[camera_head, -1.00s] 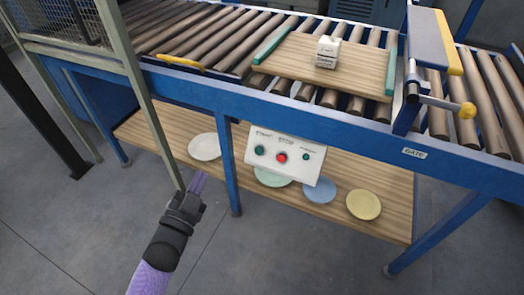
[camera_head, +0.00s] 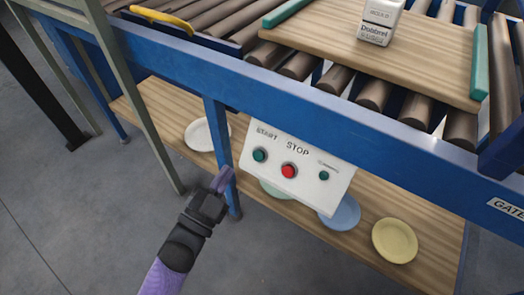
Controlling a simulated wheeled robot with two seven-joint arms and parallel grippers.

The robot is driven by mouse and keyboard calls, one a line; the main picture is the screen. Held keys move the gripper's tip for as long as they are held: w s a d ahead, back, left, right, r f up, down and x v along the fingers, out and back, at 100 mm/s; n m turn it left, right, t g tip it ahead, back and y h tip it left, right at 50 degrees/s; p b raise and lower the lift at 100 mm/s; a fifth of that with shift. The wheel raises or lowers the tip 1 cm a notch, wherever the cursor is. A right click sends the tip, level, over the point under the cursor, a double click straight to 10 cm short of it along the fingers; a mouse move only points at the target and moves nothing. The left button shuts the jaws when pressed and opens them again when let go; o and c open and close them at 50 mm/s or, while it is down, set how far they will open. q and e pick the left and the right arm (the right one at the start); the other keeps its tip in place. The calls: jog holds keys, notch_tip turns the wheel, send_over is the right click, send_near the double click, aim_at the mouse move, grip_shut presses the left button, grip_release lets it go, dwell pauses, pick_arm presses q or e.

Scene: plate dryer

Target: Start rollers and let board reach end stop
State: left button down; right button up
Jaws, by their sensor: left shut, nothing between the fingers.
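A wooden board (camera_head: 410,52) with green end strips lies on the rollers (camera_head: 336,79) at the upper right. A white box (camera_head: 380,20) marked "MOULD" and "Dobbel" stands on it. A white control panel (camera_head: 318,186) hangs below the blue conveyor rail. It has a green START button (camera_head: 260,155), a red STOP button (camera_head: 289,171) and a smaller green button (camera_head: 324,175). My left gripper (camera_head: 222,178) is shut and empty, below and left of the START button and apart from the panel. My right gripper is out of view. The end stop cannot be made out.
A wooden shelf (camera_head: 165,112) below holds a white plate (camera_head: 207,134), a blue plate (camera_head: 341,213), a yellow plate (camera_head: 395,240) and a partly hidden green plate. A yellow handle (camera_head: 161,19) sits at upper left.

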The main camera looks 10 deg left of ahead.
aim_at(259, 155)
pick_arm(q)
jog(key=w+d+f+b, duration=0.1)
jog(key=w+b, duration=0.1)
jog(key=w+f+b, duration=0.2)
jog(key=w+d+f+b, duration=0.1)
jog(key=w+b, duration=0.1)
jog(key=w, duration=0.1)
jog(key=shift+d+f, duration=0.3)
jog(key=shift+w+r, duration=0.1)
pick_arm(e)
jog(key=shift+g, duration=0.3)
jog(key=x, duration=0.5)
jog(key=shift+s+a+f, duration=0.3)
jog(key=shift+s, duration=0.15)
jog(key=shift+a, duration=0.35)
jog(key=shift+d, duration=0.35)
